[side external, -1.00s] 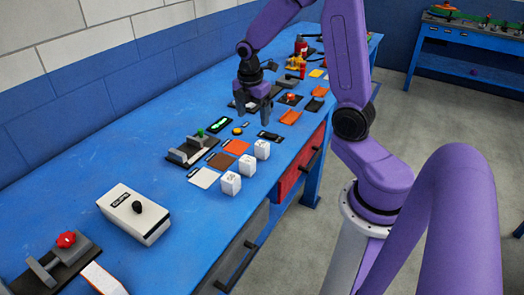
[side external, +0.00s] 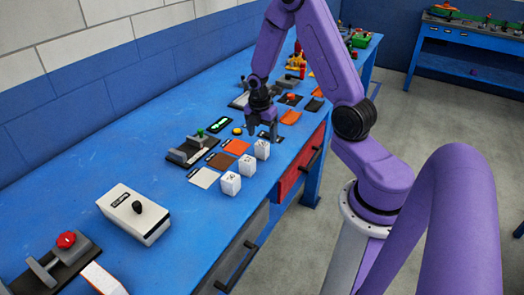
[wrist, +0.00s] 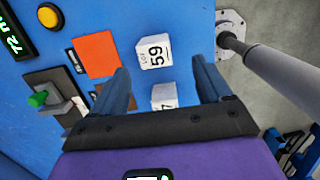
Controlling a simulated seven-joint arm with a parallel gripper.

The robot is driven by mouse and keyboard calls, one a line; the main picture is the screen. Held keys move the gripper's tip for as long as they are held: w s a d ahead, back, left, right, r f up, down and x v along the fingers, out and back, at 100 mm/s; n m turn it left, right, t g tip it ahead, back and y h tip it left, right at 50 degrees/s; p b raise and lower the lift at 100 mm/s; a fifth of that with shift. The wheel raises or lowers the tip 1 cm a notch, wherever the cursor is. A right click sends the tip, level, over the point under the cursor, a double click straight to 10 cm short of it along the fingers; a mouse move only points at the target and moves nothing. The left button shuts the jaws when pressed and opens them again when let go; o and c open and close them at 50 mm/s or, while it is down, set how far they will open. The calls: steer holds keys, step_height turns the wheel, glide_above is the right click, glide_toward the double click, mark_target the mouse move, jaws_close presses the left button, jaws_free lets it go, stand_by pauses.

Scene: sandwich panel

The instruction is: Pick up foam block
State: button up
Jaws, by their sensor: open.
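Three small white blocks stand in a row on the blue bench. The far one, marked 59 (side external: 262,149), also shows between my fingers in the wrist view (wrist: 155,53). The middle block (side external: 246,166) shows partly in the wrist view (wrist: 164,96), cut off by my gripper's body. The near block (side external: 231,183) is hidden in the wrist view. I cannot tell which block is foam. My gripper (side external: 262,136) is open and empty, above and just beyond the far block. In the wrist view, its fingers (wrist: 163,75) point down either side of the row.
Orange (side external: 237,147), brown (side external: 221,160) and white (side external: 204,178) swatches lie left of the blocks. A clamp fixture with a green knob (side external: 190,150) stands farther left, with a yellow button (side external: 238,131) nearby. A white box (side external: 134,214) is nearer. The bench's front edge is close on the right.

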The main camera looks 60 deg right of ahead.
mark_target(262, 143)
steer(key=shift+w+d+f, duration=0.1)
steer(key=shift+d+f, duration=0.1)
steer(key=shift+f, duration=1.1)
steer(key=shift+w+d+f, duration=0.15)
steer(key=shift+d+f, duration=0.05)
steer(key=shift+f, duration=1.1)
steer(key=shift+w+d+f, duration=0.1)
steer(key=shift+d+f, duration=0.1)
steer(key=shift+f, duration=1.1)
steer(key=c, duration=1)
